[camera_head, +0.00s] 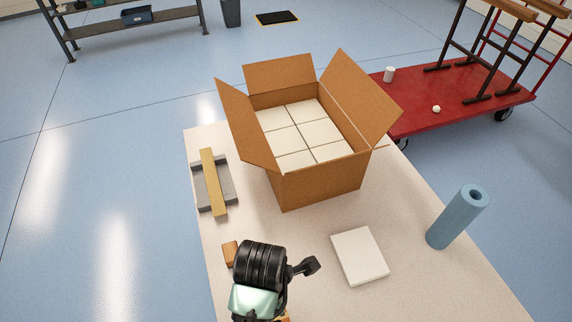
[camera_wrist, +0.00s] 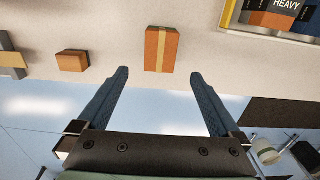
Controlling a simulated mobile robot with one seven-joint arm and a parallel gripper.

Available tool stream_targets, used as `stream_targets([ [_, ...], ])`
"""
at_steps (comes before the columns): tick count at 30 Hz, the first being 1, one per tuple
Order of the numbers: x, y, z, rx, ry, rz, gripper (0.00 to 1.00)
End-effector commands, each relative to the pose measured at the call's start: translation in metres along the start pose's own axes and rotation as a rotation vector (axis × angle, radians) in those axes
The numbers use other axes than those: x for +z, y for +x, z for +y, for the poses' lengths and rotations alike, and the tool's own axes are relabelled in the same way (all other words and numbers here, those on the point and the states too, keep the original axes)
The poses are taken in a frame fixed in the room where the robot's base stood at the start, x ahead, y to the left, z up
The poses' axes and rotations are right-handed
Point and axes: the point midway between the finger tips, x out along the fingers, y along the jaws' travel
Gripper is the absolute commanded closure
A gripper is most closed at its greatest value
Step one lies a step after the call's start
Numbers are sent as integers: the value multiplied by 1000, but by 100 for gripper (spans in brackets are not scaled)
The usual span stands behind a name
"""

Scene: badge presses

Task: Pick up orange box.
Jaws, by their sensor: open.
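The orange box (camera_wrist: 161,50) stands on the pale table in the wrist view, with a tan strip down its middle. My gripper (camera_wrist: 159,74) is open and empty. Its two blue fingers are spread wide, and the box lies beyond the tips, about midway between them. I cannot tell the exact gap to the box. In the head view my dark wrist covers that part of the table, so the fingers and most or all of the box are hidden there.
A small brown block (camera_head: 230,253) lies beside my wrist; it also shows in the wrist view (camera_wrist: 72,60). A grey holder (camera_head: 226,181) carries a yellowish bar (camera_head: 211,178). A large open carton (camera_head: 318,188), a white slab (camera_head: 360,256) and a blue roll (camera_head: 455,220) stand on the table (camera_head: 395,215).

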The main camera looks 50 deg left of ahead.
Motion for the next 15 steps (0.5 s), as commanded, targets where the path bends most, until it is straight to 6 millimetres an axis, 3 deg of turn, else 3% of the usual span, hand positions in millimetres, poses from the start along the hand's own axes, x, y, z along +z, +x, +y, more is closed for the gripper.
stream_targets([
  [9,0,57,-1,-3,3,2,0],
  [15,0,72,0,-1,2,0,0],
])
